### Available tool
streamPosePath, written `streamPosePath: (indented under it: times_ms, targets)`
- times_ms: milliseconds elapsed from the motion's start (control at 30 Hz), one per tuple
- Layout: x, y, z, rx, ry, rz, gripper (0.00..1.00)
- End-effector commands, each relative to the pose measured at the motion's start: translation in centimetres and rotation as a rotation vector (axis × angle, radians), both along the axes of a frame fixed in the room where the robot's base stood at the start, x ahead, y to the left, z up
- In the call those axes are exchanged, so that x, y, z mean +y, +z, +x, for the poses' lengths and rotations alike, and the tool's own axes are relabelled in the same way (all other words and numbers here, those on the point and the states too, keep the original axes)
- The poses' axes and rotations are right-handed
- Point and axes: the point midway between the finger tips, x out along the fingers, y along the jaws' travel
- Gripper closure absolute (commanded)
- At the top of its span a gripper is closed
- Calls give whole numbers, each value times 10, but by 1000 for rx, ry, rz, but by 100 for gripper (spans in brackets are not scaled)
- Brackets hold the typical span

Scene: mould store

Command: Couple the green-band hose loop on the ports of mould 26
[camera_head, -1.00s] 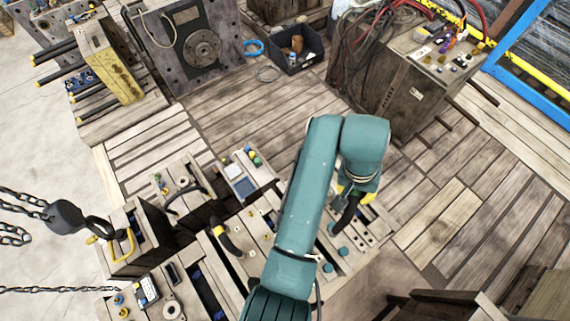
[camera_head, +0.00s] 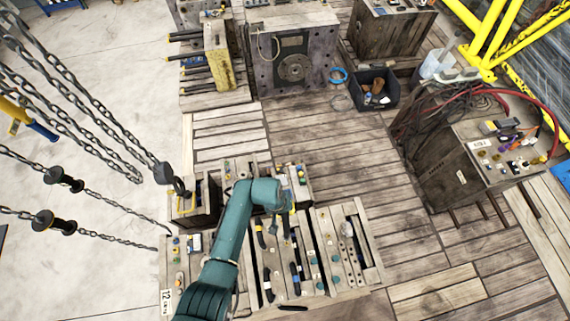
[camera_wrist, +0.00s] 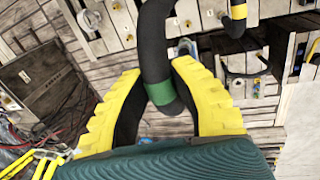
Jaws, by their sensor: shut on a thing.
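The green-band hose loop (camera_wrist: 154,42) is a thick black curved hose with a green band (camera_wrist: 163,97), seen in the wrist view. My gripper (camera_wrist: 157,75) is shut on it, with its yellow ribbed fingers on either side near the band. In the head view my gripper (camera_head: 287,212) is above the row of moulds (camera_head: 318,250), partly hidden by my arm.
Other black hoses lie on the moulds, one with a yellow band (camera_head: 260,234). Chains (camera_head: 90,95) hang at the left. A black bin (camera_head: 373,92) stands on the planks at the back. A large mould block (camera_head: 447,170) with cables stands at the right. The planks between are clear.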

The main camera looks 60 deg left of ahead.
Motion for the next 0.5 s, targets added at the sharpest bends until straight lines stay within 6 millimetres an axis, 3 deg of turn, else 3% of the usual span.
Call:
streamPosePath:
  times_ms: [500]
  targets:
    - [-21,-4,51,-3,1,3,100]
